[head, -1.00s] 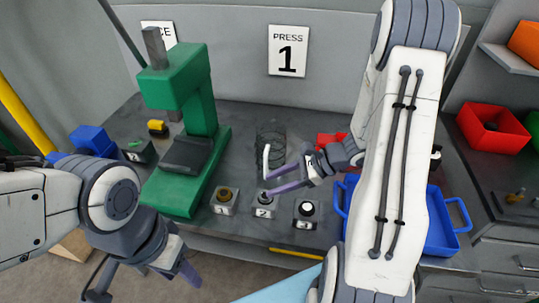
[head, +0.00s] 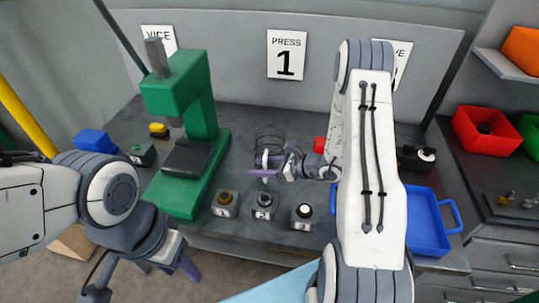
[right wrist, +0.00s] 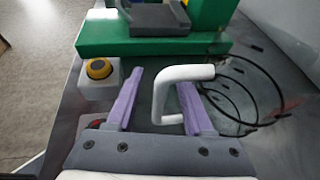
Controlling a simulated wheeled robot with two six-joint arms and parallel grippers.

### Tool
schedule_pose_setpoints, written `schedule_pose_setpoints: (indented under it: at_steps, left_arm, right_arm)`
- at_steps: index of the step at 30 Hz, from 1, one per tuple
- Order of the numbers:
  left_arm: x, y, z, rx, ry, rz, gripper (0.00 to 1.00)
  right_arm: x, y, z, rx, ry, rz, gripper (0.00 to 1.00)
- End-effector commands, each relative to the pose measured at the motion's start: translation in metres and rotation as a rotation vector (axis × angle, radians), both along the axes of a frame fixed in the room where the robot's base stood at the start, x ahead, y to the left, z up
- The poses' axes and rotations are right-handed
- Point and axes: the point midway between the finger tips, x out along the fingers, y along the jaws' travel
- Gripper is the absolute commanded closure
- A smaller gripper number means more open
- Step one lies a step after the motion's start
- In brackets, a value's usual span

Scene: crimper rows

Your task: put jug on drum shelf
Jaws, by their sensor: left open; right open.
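The jug (head: 270,140) looks clear, with thin dark rings and a white handle; it stands on the bench right of the green press. In the right wrist view its white handle (right wrist: 183,74) lies between my two purple fingers, with the clear body to the right. My right gripper (right wrist: 155,98) is open around the handle, and I cannot tell whether it touches. It also shows in the head view (head: 264,167). My left gripper (head: 178,266) is open and empty, low at the front left. No shelf is marked as the drum shelf.
The green press (head: 195,130) stands left of the jug. Several button boxes (head: 264,206) line the bench front. A blue tray (head: 428,228) lies right, partly behind my right arm. A grey wall shelf (head: 508,62) with an orange bin is at upper right, above a red bin (head: 485,130).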

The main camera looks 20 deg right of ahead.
Motion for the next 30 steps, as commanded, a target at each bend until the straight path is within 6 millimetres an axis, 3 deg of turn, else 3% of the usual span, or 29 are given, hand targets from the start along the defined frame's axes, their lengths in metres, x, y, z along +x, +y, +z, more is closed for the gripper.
schedule_pose_setpoints:
  at_steps: [11, 15, 30]
  left_arm:
    - [-0.0002, 0.0001, 0.0042, 0.001, 0.001, 0.000, 0.50]
    - [-0.0002, 0.0001, 0.0042, 0.001, 0.001, 0.000, 0.50]
    - [-0.0002, 0.0001, 0.0043, 0.001, 0.001, 0.000, 0.50]
  right_arm:
    - [0.0088, 0.0091, -0.0063, 0.000, 0.000, 0.000, 0.48]
    - [0.0087, 0.0088, -0.0063, 0.000, 0.000, 0.000, 1.00]
    - [0.0086, 0.0084, -0.0060, 0.000, 0.000, -0.001, 1.00]
